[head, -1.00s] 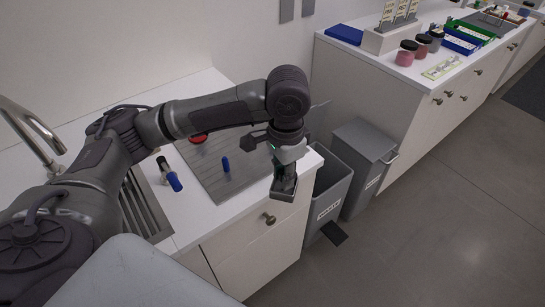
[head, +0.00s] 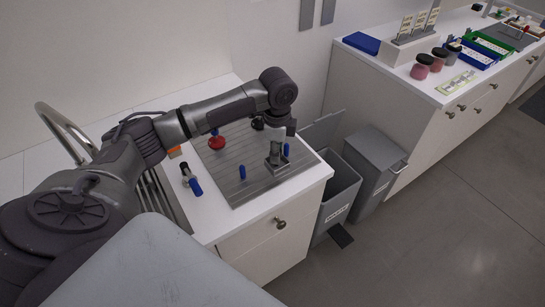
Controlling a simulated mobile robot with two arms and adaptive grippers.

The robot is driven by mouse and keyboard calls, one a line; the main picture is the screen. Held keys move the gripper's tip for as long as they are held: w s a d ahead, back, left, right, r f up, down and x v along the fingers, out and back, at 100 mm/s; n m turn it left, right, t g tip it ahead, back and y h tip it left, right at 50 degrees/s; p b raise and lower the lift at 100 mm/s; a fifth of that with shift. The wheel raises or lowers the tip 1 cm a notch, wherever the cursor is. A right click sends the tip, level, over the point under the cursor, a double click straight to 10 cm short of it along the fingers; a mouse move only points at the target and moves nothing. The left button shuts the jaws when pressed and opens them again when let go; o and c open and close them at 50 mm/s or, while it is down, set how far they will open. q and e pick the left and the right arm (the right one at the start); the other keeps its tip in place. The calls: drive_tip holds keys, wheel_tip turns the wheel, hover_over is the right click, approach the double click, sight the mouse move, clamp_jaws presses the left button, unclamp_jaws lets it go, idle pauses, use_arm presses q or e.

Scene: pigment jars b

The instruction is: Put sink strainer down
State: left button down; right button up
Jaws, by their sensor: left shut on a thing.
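My left gripper (head: 277,147) reaches over the grey ribbed drainboard (head: 262,183) beside the sink. It points down and is shut on a small grey piece with a squarish base, which I take to be the sink strainer (head: 279,164). The strainer is low over the right part of the drainboard; I cannot tell whether it touches the surface. The gripper partly hides it. My right gripper is not in view.
Blue upright items (head: 243,172) and (head: 287,150) and a red item (head: 216,143) are on the drainboard. A blue-and-black tool (head: 194,186) lies left of it. Grey bins (head: 372,170) stand right of the counter. The drainboard's front part is clear.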

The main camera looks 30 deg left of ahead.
use_arm(q)
drive_tip(key=shift+w+a+f, duration=0.25)
drive_tip(key=shift+a+f, duration=0.2)
drive_tip(key=shift+a, duration=0.25)
wheel_tip(320, 180, down, 4)
drive_tip(key=shift+r+p, duration=0.1)
drive_tip(key=shift+p, duration=0.75)
drive_tip(key=shift+f, duration=0.25)
drive_tip(key=c, duration=1)
unclamp_jaws()
drive_tip(key=shift+o, duration=0.2)
